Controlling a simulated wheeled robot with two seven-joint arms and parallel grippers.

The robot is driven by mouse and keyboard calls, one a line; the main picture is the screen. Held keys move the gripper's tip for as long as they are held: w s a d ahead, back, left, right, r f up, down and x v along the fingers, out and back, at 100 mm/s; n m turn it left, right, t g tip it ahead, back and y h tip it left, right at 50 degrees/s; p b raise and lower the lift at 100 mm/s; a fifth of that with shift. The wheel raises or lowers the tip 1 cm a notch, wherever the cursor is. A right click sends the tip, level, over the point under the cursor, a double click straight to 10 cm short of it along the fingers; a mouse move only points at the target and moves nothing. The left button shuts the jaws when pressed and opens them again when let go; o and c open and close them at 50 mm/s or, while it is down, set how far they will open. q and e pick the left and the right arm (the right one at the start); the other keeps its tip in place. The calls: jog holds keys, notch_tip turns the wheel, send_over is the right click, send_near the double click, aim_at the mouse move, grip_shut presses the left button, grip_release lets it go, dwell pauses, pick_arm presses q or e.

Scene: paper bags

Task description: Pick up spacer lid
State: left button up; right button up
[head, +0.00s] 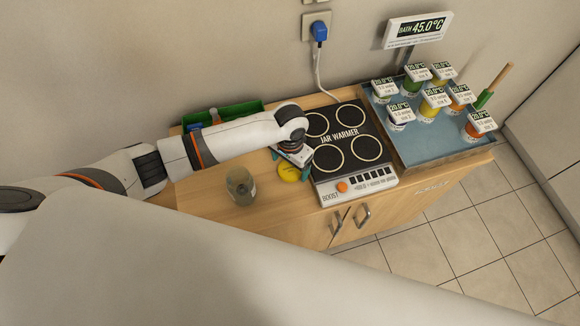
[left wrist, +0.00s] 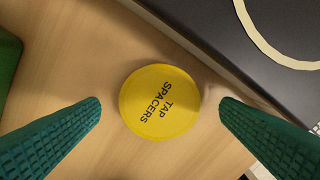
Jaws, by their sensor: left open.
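The spacer lid (head: 289,172) is a yellow disc lying flat on the wooden worktop, left of the jar warmer. My right gripper is not in view.
The black jar warmer (head: 346,138) stands close to the lid's right. A glass jar (head: 240,185) stands to the left. A green bin (head: 235,112) is behind my arm. A blue bath tray (head: 445,150) with several labelled jars is at the right.

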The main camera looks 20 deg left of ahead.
aim_at(290, 169)
pick_arm(q)
jog(key=shift+f, duration=0.7)
jog(key=c, duration=1)
jog(key=shift+c, duration=0.2)
jog(key=shift+r, duration=0.15)
notch_tip(290, 169, up, 10)
jog(key=b, duration=0.1)
